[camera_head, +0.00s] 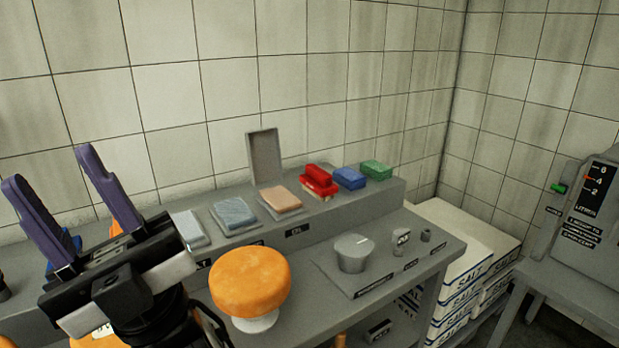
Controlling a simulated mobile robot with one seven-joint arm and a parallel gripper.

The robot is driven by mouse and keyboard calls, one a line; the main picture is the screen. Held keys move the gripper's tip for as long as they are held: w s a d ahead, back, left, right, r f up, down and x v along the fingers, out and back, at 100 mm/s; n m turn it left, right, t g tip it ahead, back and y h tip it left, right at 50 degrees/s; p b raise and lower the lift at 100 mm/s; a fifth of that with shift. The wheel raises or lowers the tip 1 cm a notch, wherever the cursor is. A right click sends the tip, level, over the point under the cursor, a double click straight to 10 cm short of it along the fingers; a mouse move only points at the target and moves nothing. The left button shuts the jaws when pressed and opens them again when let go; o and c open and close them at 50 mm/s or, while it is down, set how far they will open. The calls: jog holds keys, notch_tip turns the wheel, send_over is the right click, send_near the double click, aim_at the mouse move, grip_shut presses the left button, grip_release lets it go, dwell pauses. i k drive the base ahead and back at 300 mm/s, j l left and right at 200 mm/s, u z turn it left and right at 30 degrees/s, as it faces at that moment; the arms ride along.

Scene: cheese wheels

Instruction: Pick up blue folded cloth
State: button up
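A blue-grey folded cloth (234,213) lies flat on a small grey tray on the raised shelf at the back of the counter. It sits between a pale folded cloth (190,228) on its left and a tan-orange folded cloth (281,198) on its right. My gripper (48,168) is at the left, nearer the camera, with its two purple fingers pointing up and spread apart. Nothing is between the fingers. It is to the left of the blue cloth and apart from it.
An orange cheese wheel (250,281) on a white stand is in front of the cloths. Red (318,180), blue (349,178) and green (376,170) blocks stand farther right on the shelf. A grey upright panel (265,155) rises behind the tan-orange cloth. Grey weights (353,254) stand at the right.

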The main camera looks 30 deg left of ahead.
aim_at(350, 179)
jog(key=i+l+u, duration=0.1)
jog(key=u, duration=0.25)
jog(key=l+u, duration=0.15)
jog(key=u, duration=0.25)
jog(key=i+l+u, duration=0.1)
jog(key=u, duration=0.25)
jog(key=l+u, duration=0.3)
jog(key=l, duration=0.2)
jog(key=l+u, duration=0.3)
jog(key=l, duration=0.25)
jog(key=l+u, duration=0.1)
jog(key=l, duration=0.4)
jog(key=k+l+u, duration=0.1)
jog(key=l, duration=0.45)
